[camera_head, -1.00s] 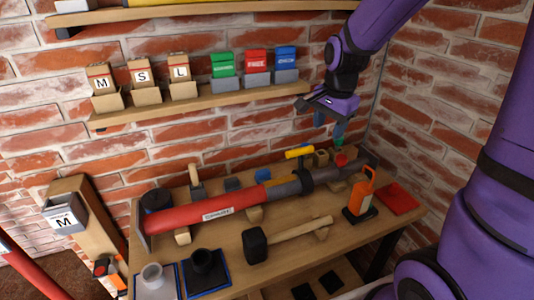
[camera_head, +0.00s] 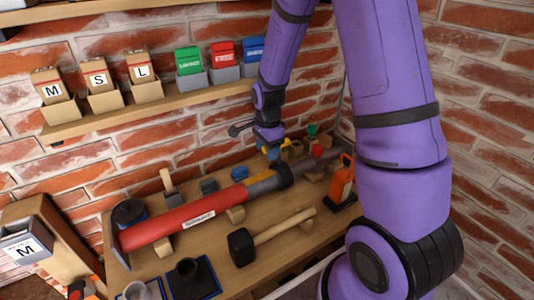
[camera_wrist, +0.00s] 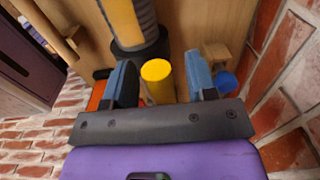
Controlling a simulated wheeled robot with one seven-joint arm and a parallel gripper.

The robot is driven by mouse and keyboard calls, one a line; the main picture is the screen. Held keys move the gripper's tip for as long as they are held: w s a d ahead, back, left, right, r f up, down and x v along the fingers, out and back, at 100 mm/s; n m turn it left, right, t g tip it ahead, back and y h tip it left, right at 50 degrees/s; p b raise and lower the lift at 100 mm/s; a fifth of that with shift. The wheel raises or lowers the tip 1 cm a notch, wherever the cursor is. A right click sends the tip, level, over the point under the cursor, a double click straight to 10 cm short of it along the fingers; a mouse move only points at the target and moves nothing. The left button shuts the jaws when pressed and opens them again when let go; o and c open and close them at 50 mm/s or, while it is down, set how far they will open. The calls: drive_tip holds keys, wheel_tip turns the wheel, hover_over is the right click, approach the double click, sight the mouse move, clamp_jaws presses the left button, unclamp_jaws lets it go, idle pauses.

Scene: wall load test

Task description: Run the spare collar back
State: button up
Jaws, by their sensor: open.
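A long tube (camera_head: 190,213), red at the left with yellow and grey parts to the right, lies across wooden supports on the bench. A black collar (camera_head: 284,176) sits around its grey part; it also shows in the wrist view (camera_wrist: 138,52). A yellow handle (camera_head: 287,149) stands at the collar; whether they are joined is hidden. My gripper (camera_head: 272,153) is at the handle, above the tube. In the wrist view my gripper (camera_wrist: 160,64) is open, its blue fingers on either side of the yellow handle (camera_wrist: 157,82), with gaps showing. Contact is not visible.
An orange tool (camera_head: 342,180) stands to the right. Small blocks (camera_head: 209,187) and a green funnel (camera_head: 312,130) are behind. A shelf (camera_head: 150,108) with labelled boxes hangs on the brick wall.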

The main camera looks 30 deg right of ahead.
drive_tip(key=shift+f, duration=0.9)
clamp_jaws()
